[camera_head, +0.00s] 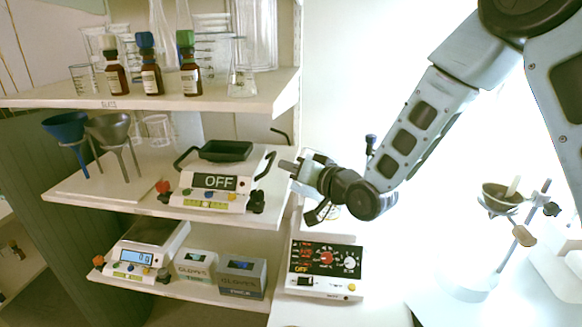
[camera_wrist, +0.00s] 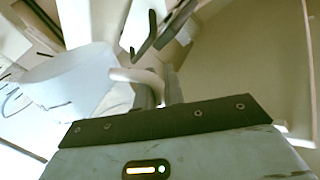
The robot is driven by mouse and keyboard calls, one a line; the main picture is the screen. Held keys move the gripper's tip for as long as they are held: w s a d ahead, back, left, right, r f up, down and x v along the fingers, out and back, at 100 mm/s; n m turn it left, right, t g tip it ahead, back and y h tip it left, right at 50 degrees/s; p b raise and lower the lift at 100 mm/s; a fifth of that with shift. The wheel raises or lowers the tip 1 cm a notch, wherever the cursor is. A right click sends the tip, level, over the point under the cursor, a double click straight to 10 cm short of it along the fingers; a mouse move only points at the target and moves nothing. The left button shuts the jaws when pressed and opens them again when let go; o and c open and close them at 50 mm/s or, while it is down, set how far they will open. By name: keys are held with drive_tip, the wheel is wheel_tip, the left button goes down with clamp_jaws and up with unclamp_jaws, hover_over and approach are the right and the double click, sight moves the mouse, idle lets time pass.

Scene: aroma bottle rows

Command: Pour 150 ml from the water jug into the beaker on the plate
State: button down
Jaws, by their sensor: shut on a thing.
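My gripper (camera_head: 298,172) is in the middle of the head view, to the right of the middle shelf and above the control box. In the wrist view its fingers (camera_wrist: 158,90) are shut at a pale curved handle (camera_wrist: 138,75). A large whitish, see-through vessel (camera_wrist: 65,78) beside it looks like the water jug; the join is partly hidden. In the head view my gripper and wrist largely hide what is held. A clear glass rim (camera_head: 335,212), perhaps the beaker, shows under my wrist above the plate's control box (camera_head: 325,266). Its contents cannot be told.
A scale reading OFF (camera_head: 213,183) with black curved handles stands close left of my gripper. Brown bottles (camera_head: 152,80) and glassware fill the top shelf. Funnels (camera_head: 110,130), a lower scale (camera_head: 140,256) and glove boxes (camera_head: 242,276) stand left. A stand with a bowl (camera_head: 502,198) is right.

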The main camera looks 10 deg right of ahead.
drive_tip(key=shift+w+d+r+m+p, duration=0.35)
drive_tip(key=shift+m+p, duration=0.35)
drive_tip(key=shift+p, duration=0.6)
idle(0.6)
drive_tip(key=shift+a+f+b, duration=0.1)
drive_tip(key=shift+f+b, duration=0.1)
drive_tip(key=shift+b, duration=0.35)
drive_tip(key=shift+r, duration=0.15)
idle(0.3)
drive_tip(key=shift+w+d+r+m+g+p, duration=0.3)
drive_tip(key=shift+w+d+m+g+p, duration=0.2)
drive_tip(key=shift+m+p, duration=0.45)
idle(4.2)
